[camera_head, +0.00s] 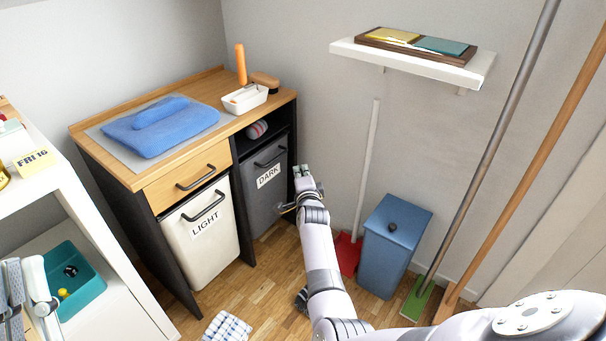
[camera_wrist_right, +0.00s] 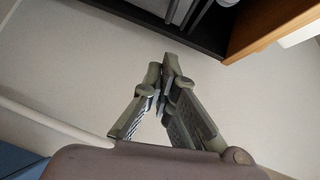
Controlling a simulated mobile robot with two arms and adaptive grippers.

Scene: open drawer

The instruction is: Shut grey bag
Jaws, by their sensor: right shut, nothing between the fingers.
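The grey bag (camera_head: 262,205), labelled DARK, is in the right bay of the wooden-topped cabinet, under a small open shelf. Its dark handle (camera_head: 271,158) runs across the top of its front. I cannot tell exactly how far its front stands out from the cabinet. My right gripper (camera_head: 302,172) is just right of the bag, by the cabinet's right edge. It is shut and empty; in the right wrist view its fingertips (camera_wrist_right: 166,75) meet in front of the pale wall, with the cabinet's dark side at the top.
A white bag (camera_head: 213,245), labelled LIGHT, is left of the grey bag, under a wooden drawer (camera_head: 190,182). A blue bin (camera_head: 390,250) and red dustpan (camera_head: 347,256) stand right of my arm. A checked cloth (camera_head: 228,327) lies on the floor.

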